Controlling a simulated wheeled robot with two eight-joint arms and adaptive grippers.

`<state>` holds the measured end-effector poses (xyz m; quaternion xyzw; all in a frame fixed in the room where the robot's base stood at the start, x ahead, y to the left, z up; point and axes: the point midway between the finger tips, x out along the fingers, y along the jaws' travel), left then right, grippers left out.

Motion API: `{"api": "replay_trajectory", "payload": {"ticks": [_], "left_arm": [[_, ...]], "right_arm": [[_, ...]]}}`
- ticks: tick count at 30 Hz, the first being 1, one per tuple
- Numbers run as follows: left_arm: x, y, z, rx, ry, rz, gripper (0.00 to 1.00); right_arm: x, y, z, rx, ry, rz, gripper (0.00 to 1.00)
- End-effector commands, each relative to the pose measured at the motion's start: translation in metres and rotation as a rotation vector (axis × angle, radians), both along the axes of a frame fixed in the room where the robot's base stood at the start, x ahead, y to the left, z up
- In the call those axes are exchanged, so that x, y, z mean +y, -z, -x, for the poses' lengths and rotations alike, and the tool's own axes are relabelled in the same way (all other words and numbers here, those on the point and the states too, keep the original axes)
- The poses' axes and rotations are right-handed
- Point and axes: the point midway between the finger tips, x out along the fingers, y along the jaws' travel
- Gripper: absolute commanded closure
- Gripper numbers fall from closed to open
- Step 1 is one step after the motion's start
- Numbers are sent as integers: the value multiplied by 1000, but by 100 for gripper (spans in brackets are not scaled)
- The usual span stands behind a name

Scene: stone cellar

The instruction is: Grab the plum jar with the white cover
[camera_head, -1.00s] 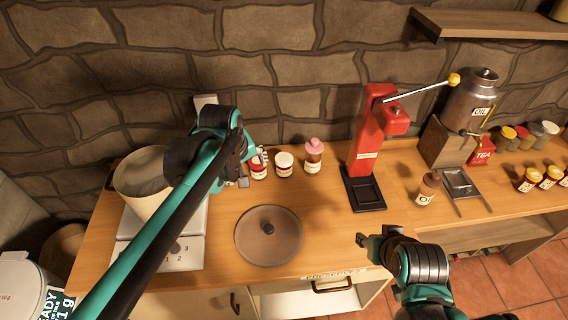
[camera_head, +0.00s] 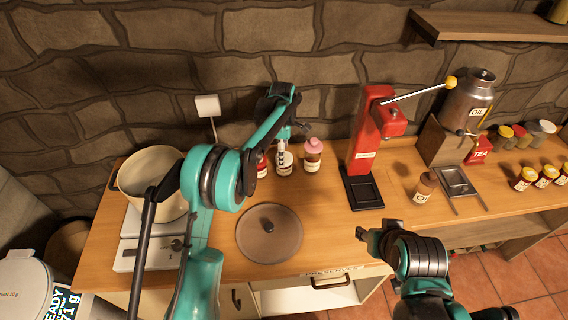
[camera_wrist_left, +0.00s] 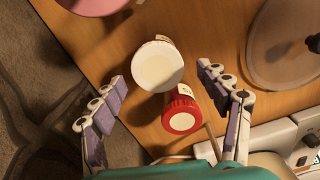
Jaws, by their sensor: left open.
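The jar with the white cover (camera_wrist_left: 158,66) stands on the counter, seen from above in the left wrist view. In the head view it (camera_head: 285,168) is partly hidden by my left gripper (camera_head: 288,146). In the left wrist view the spread fingers of my left gripper (camera_wrist_left: 162,78) lie to either side of the jar, open and empty. A red-topped jar (camera_wrist_left: 181,115) is close beside it, also between the fingers in that picture. A pink-topped bottle (camera_head: 313,153) stands to the right in the head view. My right gripper (camera_head: 364,235) is over the counter's front edge; its jaws are unclear.
A round lid with a knob (camera_head: 268,245) lies in front of the jars. A red press (camera_head: 363,150) and a small brown-topped bottle (camera_head: 424,190) stand to the right. The stone wall is close behind.

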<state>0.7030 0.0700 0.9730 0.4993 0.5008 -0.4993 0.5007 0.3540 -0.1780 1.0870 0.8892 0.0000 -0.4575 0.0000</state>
Motion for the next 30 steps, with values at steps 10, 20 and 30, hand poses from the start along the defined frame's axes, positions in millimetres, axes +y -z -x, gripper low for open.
{"api": "replay_trajectory", "payload": {"ticks": [10, 20, 30], "left_arm": [[-2, 36, -1, 1, -2, 0, 25], [-4, 78, -3, 0, -1, 0, 25], [-3, 76, -3, 0, -1, 0, 67]], "right_arm": [[0, 11, 0, 0, 0, 0, 60], [0, 24, 0, 0, 0, 0, 60], [0, 23, 0, 0, 0, 0, 60]]}}
